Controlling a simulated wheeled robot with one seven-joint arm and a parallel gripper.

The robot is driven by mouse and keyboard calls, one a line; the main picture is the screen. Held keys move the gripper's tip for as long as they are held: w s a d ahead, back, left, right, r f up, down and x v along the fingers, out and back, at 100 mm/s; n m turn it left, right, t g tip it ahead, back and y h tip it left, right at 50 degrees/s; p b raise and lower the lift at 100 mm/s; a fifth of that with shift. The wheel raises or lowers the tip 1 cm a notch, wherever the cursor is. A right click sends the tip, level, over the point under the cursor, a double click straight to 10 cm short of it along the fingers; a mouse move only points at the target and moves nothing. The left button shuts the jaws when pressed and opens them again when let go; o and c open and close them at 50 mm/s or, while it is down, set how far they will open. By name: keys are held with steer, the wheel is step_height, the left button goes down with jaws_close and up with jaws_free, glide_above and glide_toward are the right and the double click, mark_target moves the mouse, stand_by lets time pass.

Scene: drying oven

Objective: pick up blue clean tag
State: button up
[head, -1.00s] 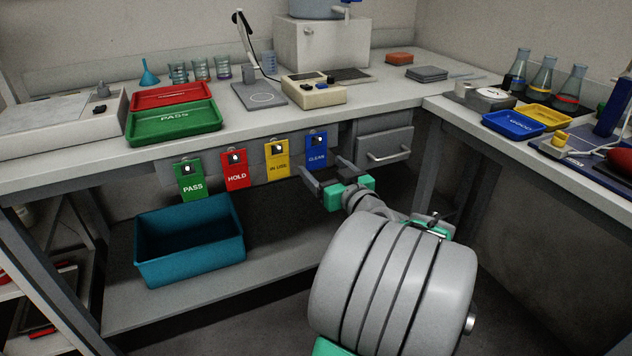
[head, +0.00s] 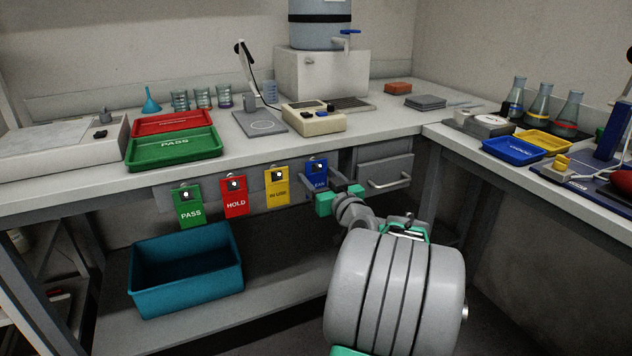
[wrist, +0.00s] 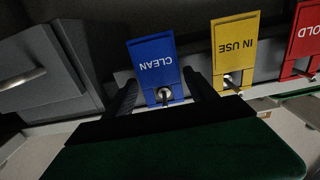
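The blue CLEAN tag (head: 317,167) hangs from a peg on the rail under the bench edge, at the right end of the tag row. In the wrist view the blue tag (wrist: 152,60) appears upside down, with its peg at the lower end. My gripper (head: 322,181) is at the tag, and its hand hides the tag's lower part in the head view. In the wrist view my gripper (wrist: 163,88) is open, with one dark finger on each side of the tag and a gap visible beside it. I cannot tell whether either finger touches it.
The yellow IN USE tag (head: 277,188) hangs close by on the left, then the red HOLD tag (head: 235,197) and green PASS tag (head: 188,206). A drawer (head: 385,170) is to the right. A teal bin (head: 187,278) stands below on the shelf.

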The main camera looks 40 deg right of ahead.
steer(key=c, duration=1)
steer(key=shift+r, duration=0.1)
